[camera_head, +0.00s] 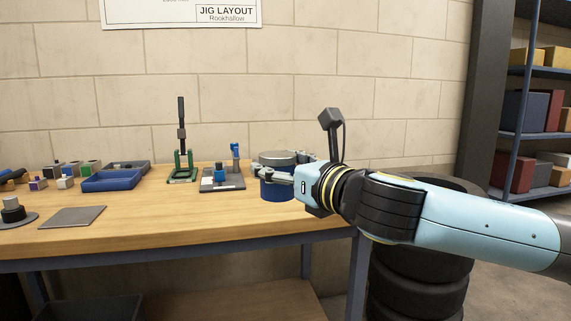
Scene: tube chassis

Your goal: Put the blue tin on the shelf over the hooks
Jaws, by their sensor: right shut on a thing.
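The tin's base looks to be at or just above the bench top; I cannot tell which. The shelf over the hooks is not in this view. My left gripper is not in view.
The workbench (150,213) holds a green-based clamp stand (181,160), a grey fixture plate (222,181), blue trays (112,181), a flat grey plate (72,217) and small blocks. Stacked tires (415,274) stand right of the bench. A shelf rack (540,133) with boxes is at far right.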

